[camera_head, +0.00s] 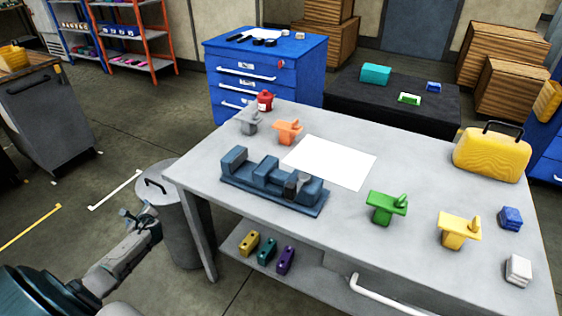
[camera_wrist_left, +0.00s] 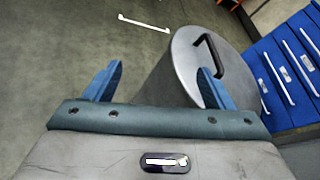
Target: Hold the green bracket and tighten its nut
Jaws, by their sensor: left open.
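The green bracket (camera_head: 384,208) stands on the grey table (camera_head: 240,180), right of the middle near the front edge. A small upright piece shows at its right end; I cannot tell whether that is its nut. My left gripper (camera_head: 134,216) is left of the table, far from the bracket, beside a grey bin. In the left wrist view its two blue fingers (camera_wrist_left: 160,84) are spread apart with nothing between them. My right gripper is in neither view.
A blue jig (camera_head: 270,196) sits left of the bracket, with a white sheet (camera_head: 330,162) behind it. A yellow bracket (camera_head: 458,228) stands to the right; grey and orange (camera_head: 287,130) ones stand at the back left. A lidded bin (camera_head: 177,230) stands between my left arm and the table.

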